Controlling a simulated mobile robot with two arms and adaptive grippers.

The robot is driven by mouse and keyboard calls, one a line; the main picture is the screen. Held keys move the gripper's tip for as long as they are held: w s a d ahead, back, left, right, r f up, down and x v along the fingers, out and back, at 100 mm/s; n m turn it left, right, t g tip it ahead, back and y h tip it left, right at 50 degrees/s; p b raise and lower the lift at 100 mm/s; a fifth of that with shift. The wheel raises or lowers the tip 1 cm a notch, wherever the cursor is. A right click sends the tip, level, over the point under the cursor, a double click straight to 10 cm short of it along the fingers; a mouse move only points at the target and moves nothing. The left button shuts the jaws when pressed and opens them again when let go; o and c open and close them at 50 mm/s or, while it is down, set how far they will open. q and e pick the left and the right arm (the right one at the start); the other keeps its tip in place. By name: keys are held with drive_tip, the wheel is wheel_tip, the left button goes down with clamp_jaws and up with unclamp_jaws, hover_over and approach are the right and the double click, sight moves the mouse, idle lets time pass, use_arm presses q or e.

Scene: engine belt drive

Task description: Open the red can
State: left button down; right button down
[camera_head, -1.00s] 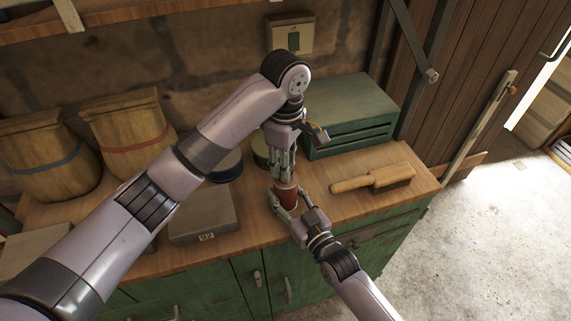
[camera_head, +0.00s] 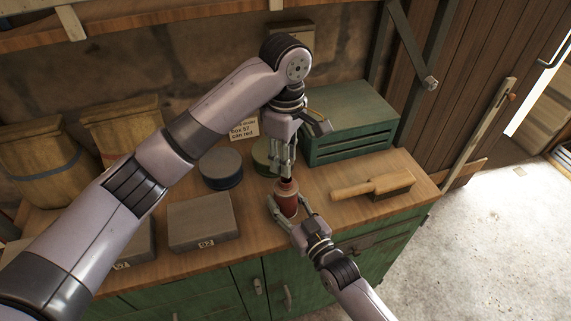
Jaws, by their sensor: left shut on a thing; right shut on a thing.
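The red can (camera_head: 288,205) stands upright near the front edge of the wooden bench, with a paler rim at its top. My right gripper (camera_head: 287,213) comes from the front and is shut around the can's body. My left gripper (camera_head: 286,177) points straight down above the can, its fingers shut on a small dark lid or stopper (camera_head: 286,181) at the can's top. The fingers largely hide this piece. I cannot tell whether it is still seated in the can or slightly lifted.
A wooden-handled brush (camera_head: 372,187) lies to the right, and a green drawer box (camera_head: 350,125) stands behind it. Left are a grey box labelled 92 (camera_head: 200,222), a round dark-blue tin (camera_head: 221,168) and sacks (camera_head: 40,165). A written card (camera_head: 243,130) stands behind.

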idle(0.3)
drive_tip(key=c, duration=0.7)
unclamp_jaws()
drive_tip(key=shift+c, duration=0.2)
drive_tip(key=v, duration=1.2)
